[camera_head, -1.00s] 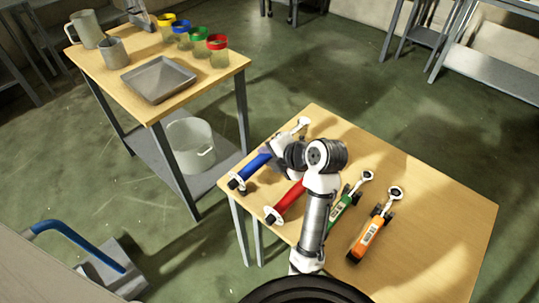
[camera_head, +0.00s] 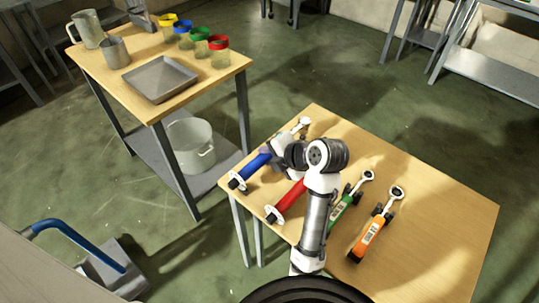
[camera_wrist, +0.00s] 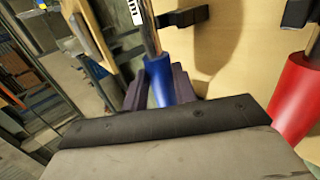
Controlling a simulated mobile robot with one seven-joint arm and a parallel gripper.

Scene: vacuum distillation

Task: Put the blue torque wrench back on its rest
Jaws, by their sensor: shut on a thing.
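The blue torque wrench (camera_head: 255,164) lies along the left edge of the near wooden table (camera_head: 440,220). Its ring head (camera_head: 304,122) points to the back and its handle end is at the table's left edge. My gripper (camera_head: 273,153) is at the wrench's middle. In the wrist view my gripper (camera_wrist: 160,88) has its dark fingers on both sides of the blue handle (camera_wrist: 160,78), shut on it. A black rest post (camera_wrist: 182,17) shows close beside the wrench's shaft. Whether the wrench sits in its rest or just above it I cannot tell.
A red wrench (camera_head: 288,200) lies just right of the blue one, close to my arm. A green wrench (camera_head: 345,205) and an orange wrench (camera_head: 372,230) lie further right. A second table (camera_head: 215,78) with jars and a tray (camera_head: 160,78) stands at the left.

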